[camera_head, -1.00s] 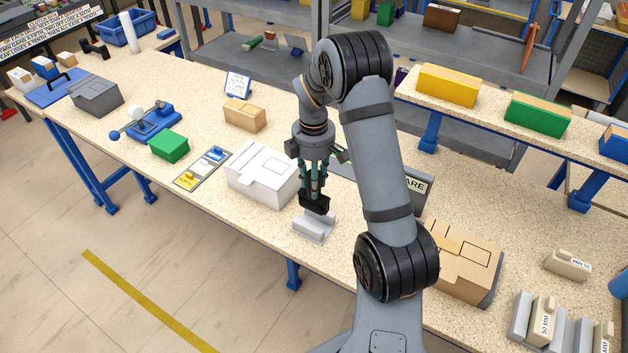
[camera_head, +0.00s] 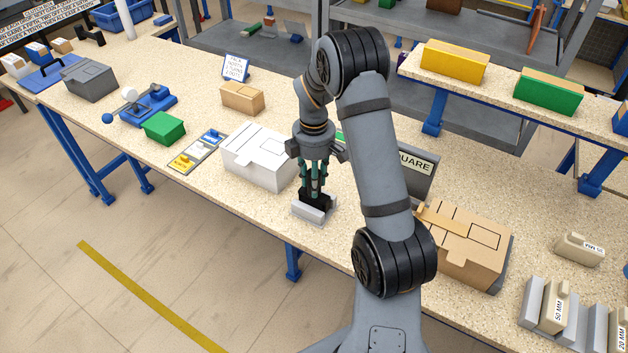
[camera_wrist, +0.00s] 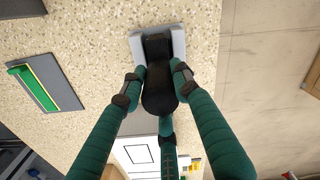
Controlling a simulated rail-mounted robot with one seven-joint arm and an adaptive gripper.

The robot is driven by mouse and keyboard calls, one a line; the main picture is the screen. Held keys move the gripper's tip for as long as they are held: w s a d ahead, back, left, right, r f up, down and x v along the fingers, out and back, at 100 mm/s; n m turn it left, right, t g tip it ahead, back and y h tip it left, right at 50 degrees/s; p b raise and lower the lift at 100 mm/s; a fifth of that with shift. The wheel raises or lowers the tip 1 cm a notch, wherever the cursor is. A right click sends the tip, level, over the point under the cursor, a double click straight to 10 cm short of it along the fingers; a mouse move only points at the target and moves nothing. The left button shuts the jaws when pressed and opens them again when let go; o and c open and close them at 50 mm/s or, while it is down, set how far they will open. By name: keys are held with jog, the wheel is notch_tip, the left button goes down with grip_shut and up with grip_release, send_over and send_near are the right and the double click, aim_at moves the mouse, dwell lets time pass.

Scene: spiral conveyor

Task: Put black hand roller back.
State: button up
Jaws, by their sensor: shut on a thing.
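My gripper (camera_head: 314,188) is shut on the black hand roller (camera_head: 318,200), its fingers around the roller's upper part. The roller's lower end sits at the grey cradle (camera_head: 303,212) on the bench, with the cradle's wall in front of it. In the wrist view, the black roller (camera_wrist: 157,88) lies between the green fingers, and its far end is between the two sides of the grey cradle (camera_wrist: 135,46). I cannot tell if the roller rests fully on the cradle's floor.
A white box (camera_head: 255,165) stands just left of the cradle. A cardboard box (camera_head: 465,250) is to the right, beyond my arm. A dark "SQUARE" sign (camera_head: 418,175) stands behind my arm. The bench's front edge is close to the cradle.

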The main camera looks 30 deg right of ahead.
jog(key=shift+f, duration=0.25)
jog(key=o, duration=1.2)
jog(key=shift+o, duration=0.3)
jog(key=shift+r, duration=0.1)
notch_tip(320, 180, up, 12)
jog(key=shift+f, duration=0.1)
jog(key=shift+f, duration=3.35)
